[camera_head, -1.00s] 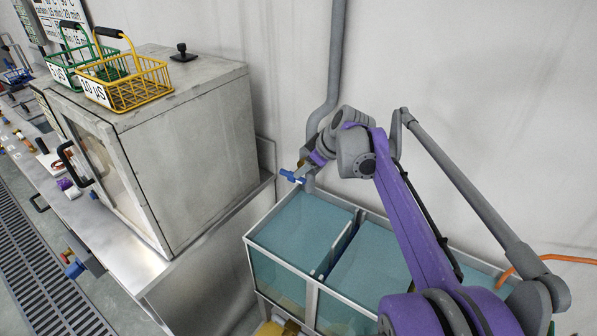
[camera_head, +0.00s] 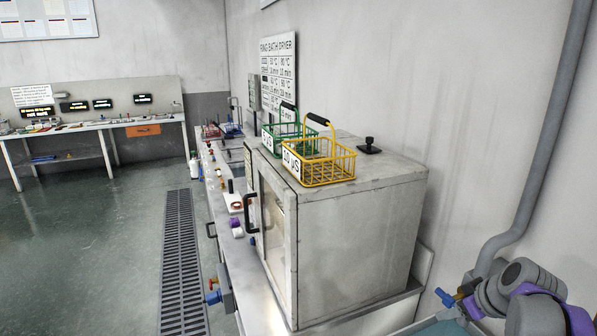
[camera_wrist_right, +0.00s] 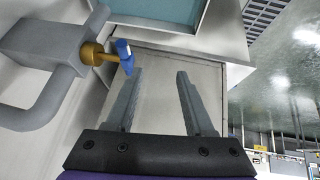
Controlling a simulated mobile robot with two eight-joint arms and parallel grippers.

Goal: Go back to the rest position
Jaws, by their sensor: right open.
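My right gripper shows in the right wrist view (camera_wrist_right: 157,82), its two grey fingers apart with nothing between them. A valve with a blue handle and brass body (camera_wrist_right: 122,55) is close to the left finger; I cannot tell whether they touch. In the head view, my right arm is at the lower right edge, beside the same blue-handled valve (camera_head: 446,297), and its fingers are hard to make out. My left gripper is not in view.
A grey metal dryer cabinet (camera_head: 360,230) stands on the bench left of my right arm. A yellow basket (camera_head: 335,170) and a green basket (camera_head: 275,133) sit on it. A grey pipe (camera_head: 545,150) runs down the wall. Open floor (camera_head: 90,230) lies at the left.

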